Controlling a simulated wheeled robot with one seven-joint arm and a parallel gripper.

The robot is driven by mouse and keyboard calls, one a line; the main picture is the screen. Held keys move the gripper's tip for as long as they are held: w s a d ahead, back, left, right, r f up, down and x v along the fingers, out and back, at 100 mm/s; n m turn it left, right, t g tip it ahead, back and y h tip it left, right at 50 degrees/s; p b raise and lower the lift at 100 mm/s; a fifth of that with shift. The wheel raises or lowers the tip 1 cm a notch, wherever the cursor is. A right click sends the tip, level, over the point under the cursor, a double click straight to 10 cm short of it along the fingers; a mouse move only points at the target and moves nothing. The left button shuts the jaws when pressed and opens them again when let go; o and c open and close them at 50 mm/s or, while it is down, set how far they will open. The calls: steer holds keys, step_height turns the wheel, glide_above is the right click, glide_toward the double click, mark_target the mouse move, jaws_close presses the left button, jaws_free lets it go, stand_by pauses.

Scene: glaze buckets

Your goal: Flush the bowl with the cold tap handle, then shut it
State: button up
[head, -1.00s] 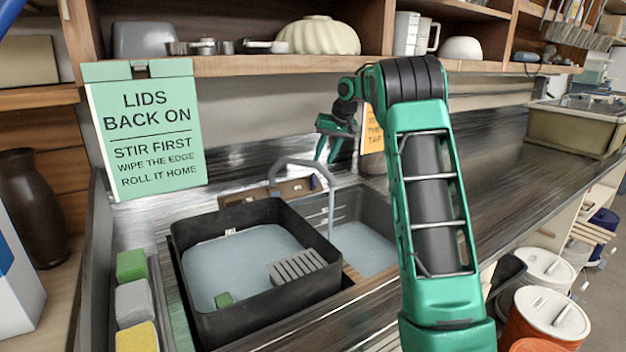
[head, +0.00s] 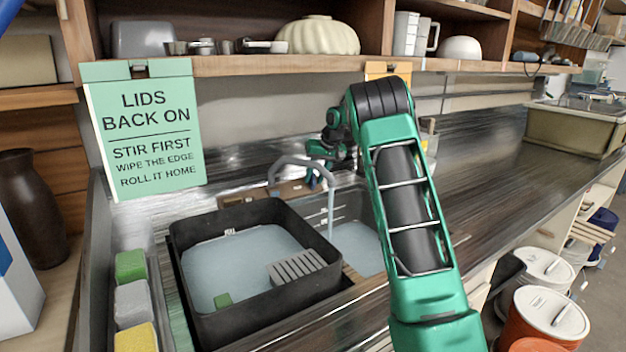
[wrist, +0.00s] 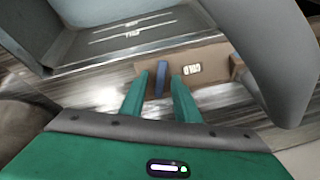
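The blue cold tap handle (wrist: 161,78) stands on a brown tap block (wrist: 215,62) beside a small white label, in the wrist view. My gripper (wrist: 160,82) is open, its two green fingers apart on either side of the handle, with gaps showing. In the head view my gripper (head: 318,168) is low behind the curved grey spout (head: 300,162). A stream of water (head: 331,208) runs from the spout into the right-hand sink bowl (head: 373,215), where pale water (head: 358,250) stands. The bowl's marked inner wall (wrist: 115,45) shows in the wrist view.
A black tub (head: 262,318) of water with a grey grate and a green block stands left of the bowl. Sponges (head: 133,305) line the left edge. A shelf (head: 230,66) overhangs the back.

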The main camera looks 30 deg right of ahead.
jaws_close()
steer(key=shift+n, duration=0.7)
jaws_free()
steer(key=shift+r, duration=0.1)
